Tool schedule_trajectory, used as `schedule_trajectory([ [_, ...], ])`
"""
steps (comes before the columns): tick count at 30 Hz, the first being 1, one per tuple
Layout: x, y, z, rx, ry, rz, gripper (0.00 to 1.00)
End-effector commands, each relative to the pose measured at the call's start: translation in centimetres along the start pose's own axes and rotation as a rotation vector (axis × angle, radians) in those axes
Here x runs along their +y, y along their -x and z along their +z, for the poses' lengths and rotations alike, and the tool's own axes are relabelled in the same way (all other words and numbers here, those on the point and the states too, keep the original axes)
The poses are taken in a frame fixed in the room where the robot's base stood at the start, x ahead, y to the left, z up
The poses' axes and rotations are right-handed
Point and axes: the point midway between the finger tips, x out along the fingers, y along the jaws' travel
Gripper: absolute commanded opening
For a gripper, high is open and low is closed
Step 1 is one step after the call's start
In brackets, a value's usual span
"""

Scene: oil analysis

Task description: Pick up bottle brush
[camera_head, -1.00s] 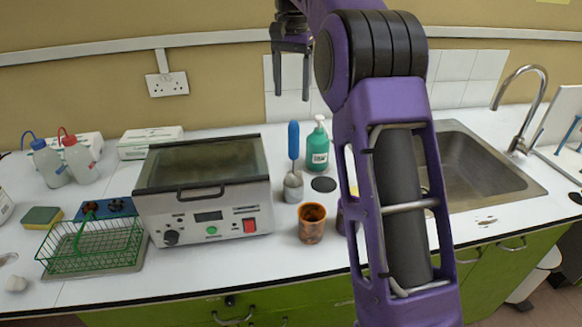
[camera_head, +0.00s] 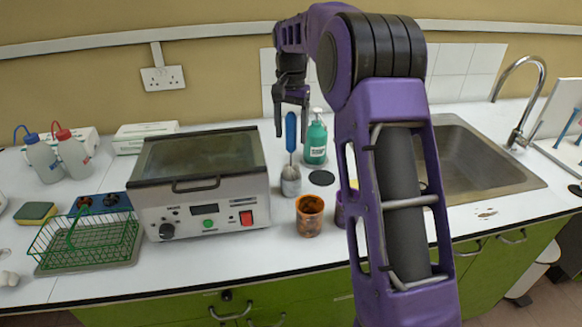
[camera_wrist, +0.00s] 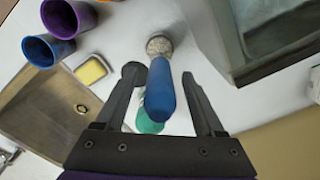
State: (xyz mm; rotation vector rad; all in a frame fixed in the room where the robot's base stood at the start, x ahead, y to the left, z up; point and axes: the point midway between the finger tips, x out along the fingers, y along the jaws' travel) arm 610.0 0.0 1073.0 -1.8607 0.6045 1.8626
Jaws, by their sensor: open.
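The bottle brush has a blue handle (camera_head: 290,132) that points up. Its lower end is in a grey cup-like holder (camera_head: 291,181) on the white counter, right of the metal bath. My gripper (camera_head: 291,130) points down from above, with its fingers around the level of the handle. In the wrist view the blue handle (camera_wrist: 160,92) lies between the two spread fingers of my gripper (camera_wrist: 168,98), with space on both sides. The gripper is open and empty. The grey speckled lower part (camera_wrist: 159,46) shows beyond the handle.
A green pump bottle (camera_head: 316,143) stands just right of the brush. A rusty orange cup (camera_head: 309,216) stands in front. The metal bath (camera_head: 203,190) is close on the left. A sink (camera_head: 470,165) lies to the right. A green wire basket (camera_head: 86,240) is far left.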

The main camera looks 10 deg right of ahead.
Motion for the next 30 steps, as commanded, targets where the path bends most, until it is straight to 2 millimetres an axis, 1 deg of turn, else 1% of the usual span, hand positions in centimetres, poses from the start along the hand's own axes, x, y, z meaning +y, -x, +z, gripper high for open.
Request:
schedule_trajectory([
  [1,0.02,-0.92,0.08,-0.001,0.000,0.001,0.71],
  [3,0.05,-1.58,0.09,-0.001,0.000,0.001,0.71],
  [10,0.02,-1.74,0.05,0.001,0.000,0.000,0.71],
  [14,0.02,-1.73,0.06,0.001,0.000,0.000,0.47],
  [15,0.02,-1.73,0.06,0.001,0.000,0.000,0.40],
  [17,0.02,-1.73,0.06,0.001,0.000,0.000,0.29],
  [18,0.02,-1.72,0.06,0.001,0.000,0.000,0.22],
  [20,0.02,-1.72,0.06,0.001,0.000,0.000,0.11],
  [21,0.02,-1.72,0.06,0.001,0.000,0.000,0.04],
  [22,0.02,-1.72,0.06,0.001,0.000,0.000,0.00],
  [30,0.01,-1.69,0.06,0.001,0.000,-0.001,0.00],
])
